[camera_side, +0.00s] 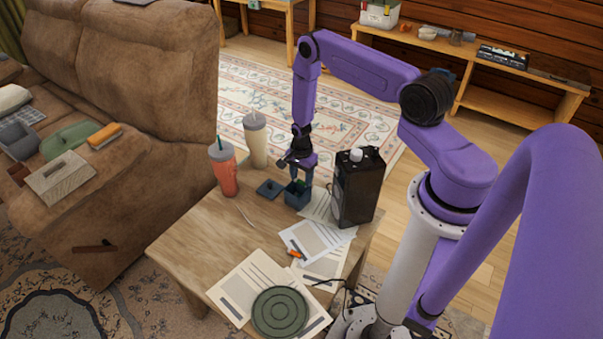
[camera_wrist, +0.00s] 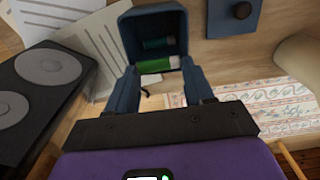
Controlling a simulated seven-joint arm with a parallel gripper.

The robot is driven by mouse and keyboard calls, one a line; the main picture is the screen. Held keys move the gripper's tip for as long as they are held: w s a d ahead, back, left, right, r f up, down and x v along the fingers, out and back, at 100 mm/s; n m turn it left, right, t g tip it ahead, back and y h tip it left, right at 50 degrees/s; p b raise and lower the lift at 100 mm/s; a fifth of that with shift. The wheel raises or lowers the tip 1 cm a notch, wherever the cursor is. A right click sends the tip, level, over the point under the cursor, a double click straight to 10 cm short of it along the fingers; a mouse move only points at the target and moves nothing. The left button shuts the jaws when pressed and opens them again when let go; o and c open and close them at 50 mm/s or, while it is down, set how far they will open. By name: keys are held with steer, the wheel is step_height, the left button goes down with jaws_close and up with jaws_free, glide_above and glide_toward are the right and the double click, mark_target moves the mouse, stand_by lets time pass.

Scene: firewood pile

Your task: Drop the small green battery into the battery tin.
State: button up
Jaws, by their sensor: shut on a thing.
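The small green battery (camera_wrist: 157,65), with a pale end, lies crosswise between the fingertips of my gripper (camera_wrist: 158,72) in the wrist view. The gripper is shut on it. The open blue battery tin (camera_wrist: 127,38) is just beyond and below the fingertips, with a dark teal cylinder (camera_wrist: 157,43) inside. In the side view my gripper (camera_side: 298,178) points down right over the tin (camera_side: 297,199); the battery cannot be made out there. How far the battery is from the tin's rim is unclear. The tin's knobbed lid (camera_wrist: 234,18) lies flat beside it, also in the side view (camera_side: 269,188).
A tall black box (camera_side: 357,190) stands close right of the tin. A red cup (camera_side: 224,170) and a cream cup (camera_side: 256,143) stand to its left and behind. Papers (camera_side: 315,240), an orange item (camera_side: 296,254) and a green round dish (camera_side: 280,312) lie toward the front.

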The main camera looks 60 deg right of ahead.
steer(key=o, duration=1.1)
steer(key=shift+r, duration=0.15)
step_height(320, 180, up, 17)
steer(key=shift+r, duration=0.1)
